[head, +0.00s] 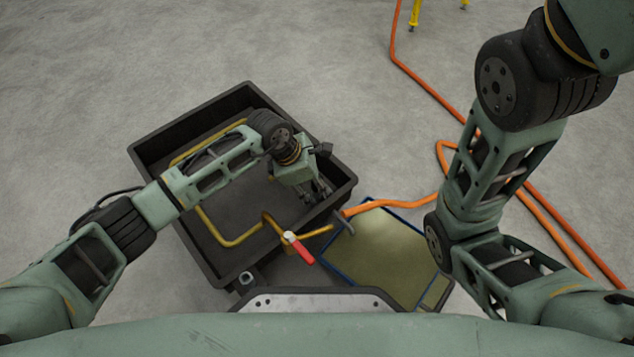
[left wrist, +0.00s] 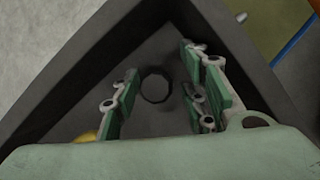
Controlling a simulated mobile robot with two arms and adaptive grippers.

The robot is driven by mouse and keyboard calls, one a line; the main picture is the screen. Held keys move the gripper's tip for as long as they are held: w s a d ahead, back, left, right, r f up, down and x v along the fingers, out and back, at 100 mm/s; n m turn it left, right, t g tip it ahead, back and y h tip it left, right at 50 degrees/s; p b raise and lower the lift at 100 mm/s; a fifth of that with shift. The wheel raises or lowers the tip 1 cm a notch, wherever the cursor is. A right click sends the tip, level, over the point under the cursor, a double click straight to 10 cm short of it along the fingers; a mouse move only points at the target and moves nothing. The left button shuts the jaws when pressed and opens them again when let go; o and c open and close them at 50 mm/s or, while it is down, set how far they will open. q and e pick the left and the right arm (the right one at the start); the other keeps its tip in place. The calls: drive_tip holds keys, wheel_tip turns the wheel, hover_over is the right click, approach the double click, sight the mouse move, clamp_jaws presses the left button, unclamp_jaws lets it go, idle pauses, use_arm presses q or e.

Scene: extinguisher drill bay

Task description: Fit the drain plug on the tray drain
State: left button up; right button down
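The black tray (head: 222,262) lies on the floor in front of me, with its right corner under my left gripper (head: 316,192). In the left wrist view, a dark round shape (left wrist: 155,87) that looks like the tray drain shows on the tray floor near a corner. My left gripper (left wrist: 160,65) is open, with its green-backed fingers on either side of this shape and nothing seen between them. I cannot tell whether the shape is an open hole or a plug seated in it. No separate drain plug can be made out. My right gripper is out of view.
A bent yellow pipe (head: 222,241) with a red handle (head: 303,252) crosses the tray. An orange hose (head: 405,202) runs over the floor. A blue-edged yellowish panel (head: 385,250) lies right of the tray. The floor left of the tray is clear.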

use_arm(q)
drive_tip(key=shift+a, duration=0.1)
drive_tip(key=shift+a+r, duration=0.1)
drive_tip(key=shift+r, duration=0.15)
drive_tip(key=v, duration=1.1)
drive_tip(key=shift+r, duration=0.2)
drive_tip(key=shift+s+a, duration=0.1)
drive_tip(key=shift+s, duration=0.05)
